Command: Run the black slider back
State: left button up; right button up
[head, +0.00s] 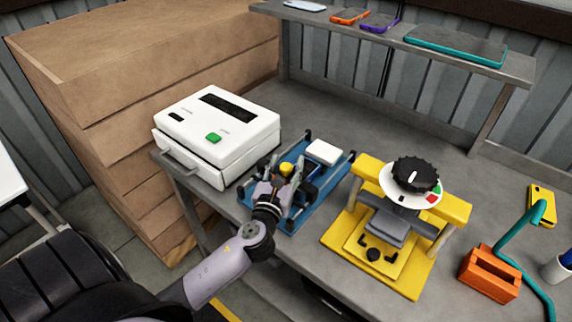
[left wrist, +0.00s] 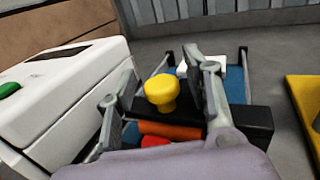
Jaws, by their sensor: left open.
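The black slider (left wrist: 255,122) is a dark block crossing a blue rail fixture, with a yellow knob (left wrist: 161,91) standing up from it. In the head view the yellow knob (head: 286,169) shows at the left part of the blue fixture (head: 300,222). My left gripper (head: 281,178) is over the fixture at the knob. In the left wrist view its open fingers (left wrist: 160,100) stand on either side of the knob; I cannot tell whether they touch it. Part of the slider is hidden behind the fingers. An orange piece (left wrist: 170,131) and a red piece lie below the knob. My right gripper is not in view.
A white box machine (head: 240,135) with a green button stands close to the left of the fixture. A white block (head: 323,152) sits at its far end. A yellow press (head: 345,235) with a black dial stands to the right. A shelf (head: 470,75) runs behind.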

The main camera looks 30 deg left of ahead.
pick_arm(q)
jog(key=shift+c, duration=0.2)
grip_shut()
dwell(0.3)
dwell(0.3)
